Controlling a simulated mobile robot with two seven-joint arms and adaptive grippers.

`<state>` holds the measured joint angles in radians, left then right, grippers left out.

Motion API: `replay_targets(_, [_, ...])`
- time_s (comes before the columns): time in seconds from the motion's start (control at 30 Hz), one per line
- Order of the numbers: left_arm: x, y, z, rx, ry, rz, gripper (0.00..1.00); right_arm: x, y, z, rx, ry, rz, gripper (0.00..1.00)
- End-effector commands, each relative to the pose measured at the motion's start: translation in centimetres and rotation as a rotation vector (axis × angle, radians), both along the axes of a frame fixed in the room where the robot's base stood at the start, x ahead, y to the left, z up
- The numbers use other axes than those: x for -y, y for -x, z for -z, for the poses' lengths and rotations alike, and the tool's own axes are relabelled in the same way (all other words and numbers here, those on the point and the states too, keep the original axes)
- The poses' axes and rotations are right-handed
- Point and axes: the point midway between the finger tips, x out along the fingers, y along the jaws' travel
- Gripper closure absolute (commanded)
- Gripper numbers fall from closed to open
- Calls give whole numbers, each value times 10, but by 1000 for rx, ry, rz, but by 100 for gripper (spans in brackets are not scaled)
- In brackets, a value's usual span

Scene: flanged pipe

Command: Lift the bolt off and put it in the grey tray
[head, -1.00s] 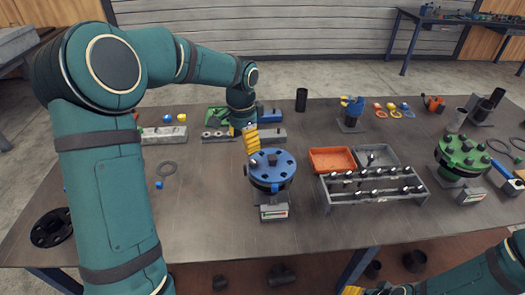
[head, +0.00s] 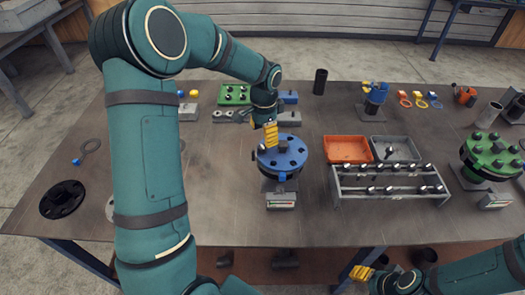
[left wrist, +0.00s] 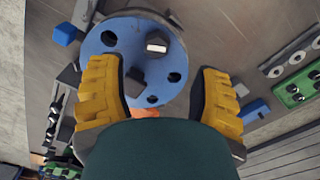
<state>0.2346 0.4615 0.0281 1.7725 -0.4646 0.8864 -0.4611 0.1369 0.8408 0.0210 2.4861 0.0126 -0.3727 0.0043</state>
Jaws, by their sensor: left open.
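The blue flange (head: 290,160) stands on a grey stand on the table, and it fills the upper middle of the left wrist view (left wrist: 95,45). A dark hex bolt head (left wrist: 135,78) and a pale-topped piece (left wrist: 156,46) show on it among dark holes. My left gripper (head: 271,135) is over the flange's back left part, fingers pointing down. In the left wrist view its yellow fingers (left wrist: 160,98) are apart with nothing gripped. The grey tray (head: 408,157) lies right of the flange, with a bolt (head: 389,152) in it. My right gripper (head: 361,273) is low, near the table's front edge; its jaws are unclear.
An orange tray (head: 347,150) adjoins the grey tray. A metal rack (head: 390,189) with several bolts stands in front of both. A green flange (head: 490,154) stands at the right, a black ring (head: 63,199) at the left. The front table strip is clear.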

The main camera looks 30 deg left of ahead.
Motion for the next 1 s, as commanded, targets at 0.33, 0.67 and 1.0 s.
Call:
replay_targets(0.33, [3, 5, 44, -4, 1, 0, 36, 0, 0, 3, 0, 0, 0, 47])
replay_targets(0.67, [3, 5, 52, -1, 0, 0, 36, 0, 0, 3, 0, 1, 0, 47])
replay_targets(1.0, [3, 5, 52, -1, 1, 0, 100, 0, 0, 3, 0, 0, 0, 47])
